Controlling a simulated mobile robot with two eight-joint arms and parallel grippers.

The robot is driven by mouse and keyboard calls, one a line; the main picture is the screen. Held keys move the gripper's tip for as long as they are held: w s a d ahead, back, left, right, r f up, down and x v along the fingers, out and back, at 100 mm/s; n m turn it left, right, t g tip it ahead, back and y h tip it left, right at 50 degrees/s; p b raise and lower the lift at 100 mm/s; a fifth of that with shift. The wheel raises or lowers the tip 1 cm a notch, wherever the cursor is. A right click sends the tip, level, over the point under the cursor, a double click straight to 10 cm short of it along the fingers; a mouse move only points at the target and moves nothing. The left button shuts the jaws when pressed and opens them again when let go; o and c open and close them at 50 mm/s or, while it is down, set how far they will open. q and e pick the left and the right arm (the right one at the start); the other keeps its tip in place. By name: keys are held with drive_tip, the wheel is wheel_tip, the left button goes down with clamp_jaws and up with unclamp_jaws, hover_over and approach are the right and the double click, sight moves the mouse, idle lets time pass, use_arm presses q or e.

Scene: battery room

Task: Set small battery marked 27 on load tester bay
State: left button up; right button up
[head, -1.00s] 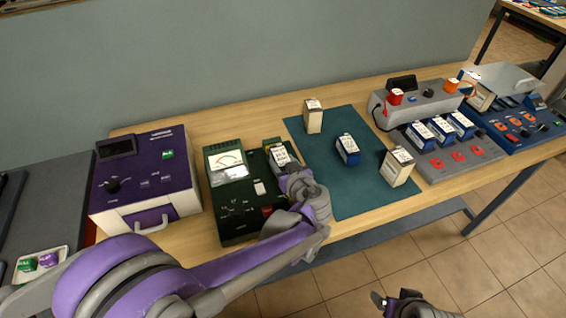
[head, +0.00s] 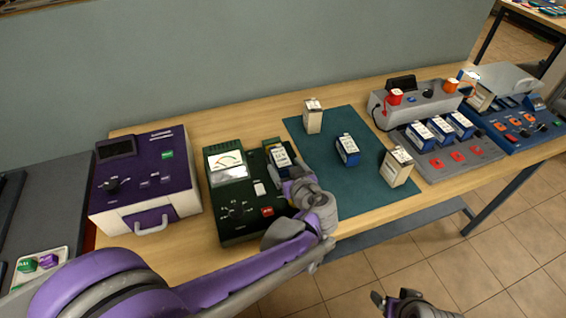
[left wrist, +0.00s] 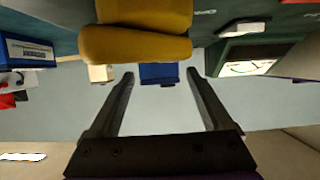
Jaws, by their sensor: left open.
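The load tester (head: 237,203) is a dark green unit with a meter, a knob and a red button. A small blue battery with a white top (head: 280,157) stands in the bay at its back right corner; its marking is too small to read. My left gripper (head: 290,172) is open just in front of the battery. In the left wrist view a blue battery face (left wrist: 158,73) shows between the spread fingertips, apart from both, below yellow parts (left wrist: 140,42). My right gripper (head: 384,301) is at the bottom edge, away from the table; its jaws are unclear.
A teal mat (head: 331,184) holds a blue battery (head: 348,149) and two cream ones (head: 313,116) (head: 396,166). A purple unit (head: 147,183) stands left. A grey charger (head: 463,155) with several blue batteries and a blue unit (head: 522,118) stand right.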

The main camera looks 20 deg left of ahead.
use_arm(q)
drive_tip(key=v, duration=0.9)
drive_tip(key=shift+s+d, duration=0.1)
use_arm(e)
drive_tip(key=shift+r, duration=0.2)
